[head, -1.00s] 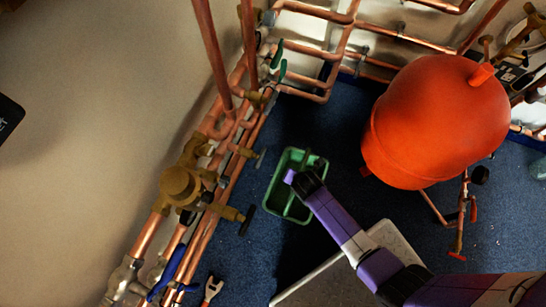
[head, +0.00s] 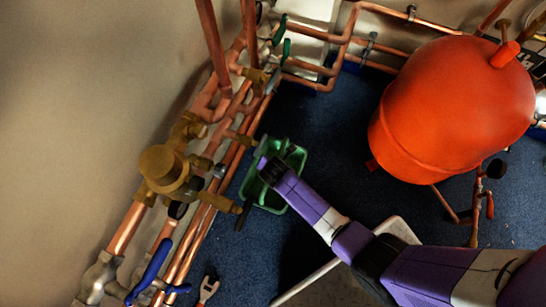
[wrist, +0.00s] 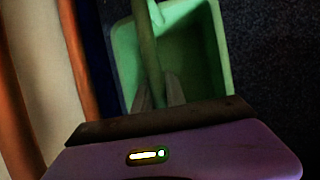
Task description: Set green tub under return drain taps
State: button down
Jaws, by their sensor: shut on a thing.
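The green tub (head: 292,159) is a two-compartment carrier with a bar handle across its middle. It is close to the right side of the copper pipe run. My gripper (head: 268,167) is over the tub and shut on its handle; in the wrist view the fingers (wrist: 160,92) pinch the bar, and the tub (wrist: 205,60) shows around it. Brass drain taps (head: 226,205) stick out from the pipes toward the tub, one with a dark handle (head: 244,213) beside the tub's lower left. I cannot tell whether the tub touches the floor.
A large orange vessel (head: 440,110) stands to the right on the blue floor (head: 335,130). A wrench (head: 208,288) lies at the lower left near a blue lever (head: 150,273). A pale-edged panel (head: 398,230) lies below my arm. Copper pipes line the wall.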

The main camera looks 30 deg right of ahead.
jog(key=shift+w+a+f, duration=0.1)
jog(key=shift+w+f, duration=0.1)
jog(key=shift+f, duration=0.3)
jog(key=shift+f+b, duration=0.15)
jog(key=shift+b, duration=0.15)
jog(key=c, duration=1.4)
grip_release()
jog(key=shift+o, duration=0.2)
jog(key=p+v, duration=0.7)
jog(key=v, duration=0.5)
